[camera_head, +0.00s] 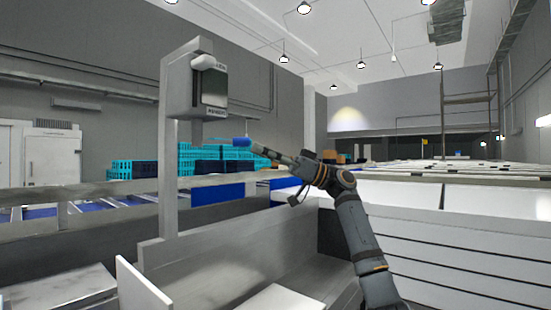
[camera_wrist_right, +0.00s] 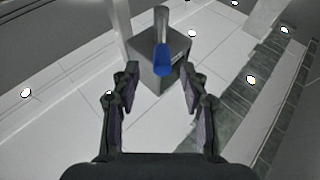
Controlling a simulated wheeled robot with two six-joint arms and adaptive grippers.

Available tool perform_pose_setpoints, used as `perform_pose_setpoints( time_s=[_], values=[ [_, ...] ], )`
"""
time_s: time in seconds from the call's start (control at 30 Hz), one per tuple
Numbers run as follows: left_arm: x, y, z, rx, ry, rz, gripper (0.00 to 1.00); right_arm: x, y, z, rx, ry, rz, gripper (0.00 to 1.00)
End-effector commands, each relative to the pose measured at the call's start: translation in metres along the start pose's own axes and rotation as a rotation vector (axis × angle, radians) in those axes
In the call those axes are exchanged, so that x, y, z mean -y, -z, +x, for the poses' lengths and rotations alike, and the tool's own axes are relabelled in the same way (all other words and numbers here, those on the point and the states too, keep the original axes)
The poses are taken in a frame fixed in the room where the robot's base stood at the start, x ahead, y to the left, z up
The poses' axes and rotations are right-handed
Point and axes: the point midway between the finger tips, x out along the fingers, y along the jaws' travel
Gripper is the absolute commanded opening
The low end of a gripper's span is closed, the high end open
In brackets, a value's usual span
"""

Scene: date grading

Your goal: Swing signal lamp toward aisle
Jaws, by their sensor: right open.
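A grey box-shaped unit (camera_head: 196,85) with a dark screen panel (camera_head: 213,87) is mounted on an upright grey post (camera_head: 168,170) in the head view. A white rounded part (camera_head: 206,62) sits at its upper front; I cannot tell if this is the signal lamp. A blue-ended rod (camera_head: 241,141) shows below the unit. My right gripper (camera_head: 262,150) is just right of the blue end. In the right wrist view the open, empty fingers (camera_wrist_right: 160,92) stand either side of the rod's line, with the blue end (camera_wrist_right: 163,58) ahead of them and the grey box (camera_wrist_right: 152,70) behind it. My left gripper is out of view.
A grey trough with a low front wall (camera_head: 143,285) lies below the post. Teal crates (camera_head: 135,169) are stacked behind it. White slatted panels (camera_head: 470,245) fill the right side. The air around the blue end looks clear.

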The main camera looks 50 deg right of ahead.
Motion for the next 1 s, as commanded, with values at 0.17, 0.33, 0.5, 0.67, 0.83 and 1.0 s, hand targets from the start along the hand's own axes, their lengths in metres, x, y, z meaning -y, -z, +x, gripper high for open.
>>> perform_pose_setpoints(
  time_s=[0.17,0.33,0.5,0.67,0.83,1.0],
  values=[
    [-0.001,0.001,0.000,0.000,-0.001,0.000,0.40,-0.002,-0.002,-0.038,0.007,-0.006,0.003,0.45],
    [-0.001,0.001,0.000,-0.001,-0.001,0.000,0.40,-0.001,-0.001,-0.054,0.002,0.000,0.002,0.45],
    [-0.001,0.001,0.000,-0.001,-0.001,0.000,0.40,0.000,0.000,-0.056,0.000,0.001,0.000,0.45],
    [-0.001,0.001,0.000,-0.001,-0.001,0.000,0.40,0.000,0.000,-0.056,-0.001,0.001,0.000,0.45],
    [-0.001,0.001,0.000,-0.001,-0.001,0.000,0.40,0.000,0.000,-0.056,-0.001,0.001,0.000,0.45],
    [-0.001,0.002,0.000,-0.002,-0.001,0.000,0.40,0.000,0.000,-0.056,-0.001,0.001,0.000,0.45]
  ],
)
